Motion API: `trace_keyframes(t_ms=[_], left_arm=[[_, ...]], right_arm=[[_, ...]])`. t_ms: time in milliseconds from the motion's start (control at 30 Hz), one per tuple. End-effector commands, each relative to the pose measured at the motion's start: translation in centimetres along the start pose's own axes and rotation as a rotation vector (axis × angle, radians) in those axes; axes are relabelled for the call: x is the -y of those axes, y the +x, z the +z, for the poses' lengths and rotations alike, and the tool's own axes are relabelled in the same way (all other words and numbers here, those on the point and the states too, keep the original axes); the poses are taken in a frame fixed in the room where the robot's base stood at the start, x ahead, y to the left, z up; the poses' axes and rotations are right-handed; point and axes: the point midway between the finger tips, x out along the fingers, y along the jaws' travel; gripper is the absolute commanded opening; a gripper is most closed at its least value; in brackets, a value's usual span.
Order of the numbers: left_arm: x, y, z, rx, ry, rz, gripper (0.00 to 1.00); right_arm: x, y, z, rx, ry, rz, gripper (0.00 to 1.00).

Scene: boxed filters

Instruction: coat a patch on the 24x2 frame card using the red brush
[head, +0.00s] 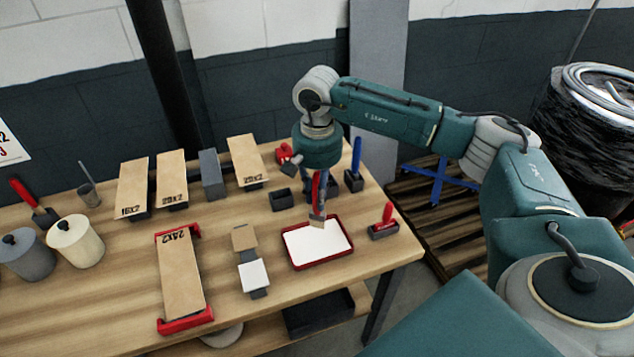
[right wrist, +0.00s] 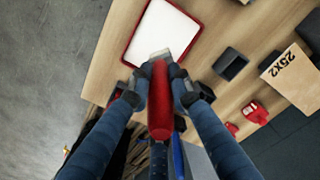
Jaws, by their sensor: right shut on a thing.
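The frame card marked 24x2 (head: 181,278) lies between red end holders (head: 186,322) at the front left of the table. My right gripper (head: 317,188) is shut on the red brush (head: 315,205), whose handle points up and whose bristles point down. The bristle end is at the red tray of white coating (head: 318,268); I cannot tell whether it touches the white. In the right wrist view the red handle (right wrist: 160,100) sits between the fingers, and the tray (right wrist: 187,52) is beyond it. My left gripper is not in view.
Several other cards, one marked 25x2 (head: 246,162), stand along the back. A blue-handled tool (head: 356,158) and a red-handled tool (head: 386,218) stand near the tray. Two small blocks (head: 253,274) lie between card and tray. Lidded pots (head: 75,241) stand at left.

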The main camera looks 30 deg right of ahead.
Motion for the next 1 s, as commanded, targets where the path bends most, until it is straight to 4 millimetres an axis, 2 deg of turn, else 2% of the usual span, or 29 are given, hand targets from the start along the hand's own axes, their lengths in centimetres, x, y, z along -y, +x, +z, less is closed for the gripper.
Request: trace_keyframes(t_ms=[167, 400, 500, 700, 1000], left_arm=[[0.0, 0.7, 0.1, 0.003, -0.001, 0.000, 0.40], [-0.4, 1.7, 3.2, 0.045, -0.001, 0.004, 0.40], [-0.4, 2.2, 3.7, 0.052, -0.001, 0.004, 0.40], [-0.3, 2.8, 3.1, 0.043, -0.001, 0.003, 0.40], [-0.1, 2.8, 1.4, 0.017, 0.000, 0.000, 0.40]], right_arm=[[0.0, 1.1, 0.0, -0.001, 0.001, -0.002, 0.00], [0.0, 3.5, 0.0, 0.001, 0.000, -0.001, 0.00], [0.0, 4.5, 0.1, 0.001, 0.000, -0.002, 0.00], [0.0, 5.9, 0.1, 0.000, -0.001, -0.002, 0.00], [0.1, 6.0, 0.1, 0.000, -0.001, -0.002, 0.00]])
